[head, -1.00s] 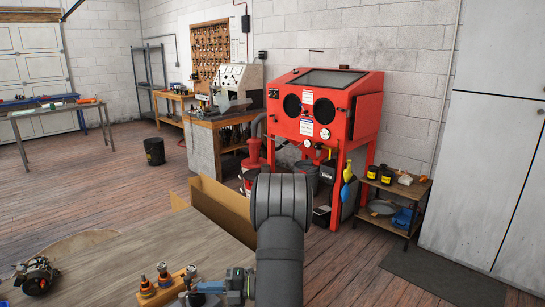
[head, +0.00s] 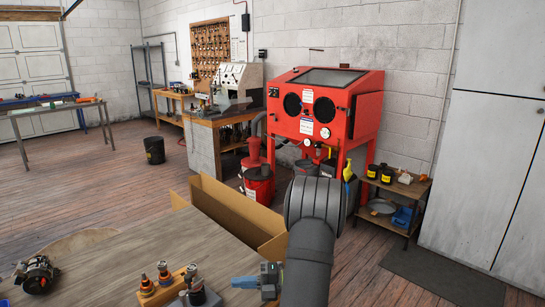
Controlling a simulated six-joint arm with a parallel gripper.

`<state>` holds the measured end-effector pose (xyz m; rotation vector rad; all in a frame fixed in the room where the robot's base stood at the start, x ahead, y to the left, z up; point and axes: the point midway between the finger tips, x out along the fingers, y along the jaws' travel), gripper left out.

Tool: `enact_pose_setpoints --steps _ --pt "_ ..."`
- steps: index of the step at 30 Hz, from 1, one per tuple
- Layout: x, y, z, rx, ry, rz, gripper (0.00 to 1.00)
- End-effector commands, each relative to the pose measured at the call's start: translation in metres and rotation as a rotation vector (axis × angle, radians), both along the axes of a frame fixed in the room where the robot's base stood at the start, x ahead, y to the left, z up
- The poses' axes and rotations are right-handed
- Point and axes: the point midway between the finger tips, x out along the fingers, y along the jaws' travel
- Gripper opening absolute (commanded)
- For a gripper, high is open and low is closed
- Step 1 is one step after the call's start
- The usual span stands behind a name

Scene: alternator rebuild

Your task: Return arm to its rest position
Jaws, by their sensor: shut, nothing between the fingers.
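My gripper (head: 237,282) shows low in the head view, beside my dark arm link. Its blue fingers point left, and they are shut with nothing between them. It is over the front right part of the wooden table (head: 190,247), to the right of the wooden block with its upright parts. My arm link hides what lies behind it, including part of the floor and the box's right end.
A wooden block (head: 165,290) holds several upright parts; a grey holder (head: 197,297) stands beside it. An alternator part (head: 37,278) sits at the table's left. An open cardboard box (head: 235,215) stands behind the table edge. A red blasting cabinet (head: 328,105) stands farther back.

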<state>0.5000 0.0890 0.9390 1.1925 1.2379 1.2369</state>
Motion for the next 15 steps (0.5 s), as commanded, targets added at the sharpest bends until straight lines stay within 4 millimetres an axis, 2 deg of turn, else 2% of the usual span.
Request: enact_pose_setpoints --steps 9,12,15 --pt "-0.037 0.055 0.0 0.0 -0.001 0.003 0.0" --pt "-0.038 0.074 0.0 -0.001 -0.001 0.004 0.0" --pt "-0.023 0.088 0.0 -0.002 -0.004 0.003 0.0"
